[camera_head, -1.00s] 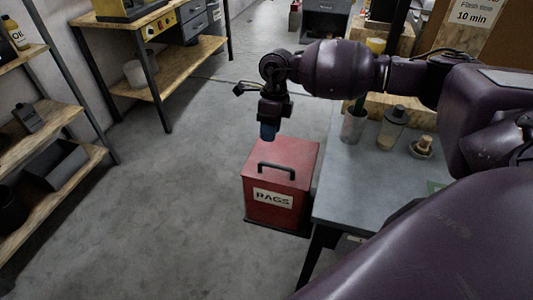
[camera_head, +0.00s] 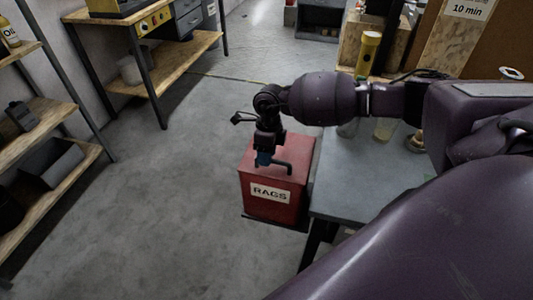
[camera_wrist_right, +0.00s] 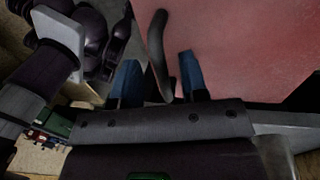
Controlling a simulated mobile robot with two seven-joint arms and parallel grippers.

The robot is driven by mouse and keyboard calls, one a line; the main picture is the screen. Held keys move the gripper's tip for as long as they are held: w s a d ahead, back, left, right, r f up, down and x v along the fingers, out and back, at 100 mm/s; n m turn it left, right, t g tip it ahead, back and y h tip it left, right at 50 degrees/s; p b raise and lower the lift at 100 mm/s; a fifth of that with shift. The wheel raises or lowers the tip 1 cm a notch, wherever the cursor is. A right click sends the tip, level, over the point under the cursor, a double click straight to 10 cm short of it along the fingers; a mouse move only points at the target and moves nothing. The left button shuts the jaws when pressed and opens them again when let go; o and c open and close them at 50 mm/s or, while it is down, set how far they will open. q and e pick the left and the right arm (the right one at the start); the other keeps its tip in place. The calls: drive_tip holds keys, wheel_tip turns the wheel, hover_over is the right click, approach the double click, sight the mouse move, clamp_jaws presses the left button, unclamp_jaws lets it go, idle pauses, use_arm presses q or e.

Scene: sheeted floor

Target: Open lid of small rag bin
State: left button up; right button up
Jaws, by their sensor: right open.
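The small red rag bin (camera_head: 268,205) stands on the floor with a white "RAGS" label on its front, and its lid (camera_head: 298,150) is closed. A dark bar handle (camera_head: 289,167) is on the lid; it also shows in the right wrist view (camera_wrist_right: 157,52). My right gripper (camera_head: 264,160) points down at the handle from above. In the right wrist view its blue fingers (camera_wrist_right: 158,82) are open, with the handle between them and the red lid beyond. I cannot tell whether a finger touches it. My left gripper is not in view.
A grey table (camera_head: 365,178) stands close against the bin's right side, with jars on it partly behind my right arm. A wooden shelf (camera_head: 60,165) is at the left and a workbench (camera_head: 185,60) at the back. The floor left of the bin is clear.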

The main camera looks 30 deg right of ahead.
clamp_jaws()
drive_tip(key=shift+r, duration=0.1)
idle(0.4)
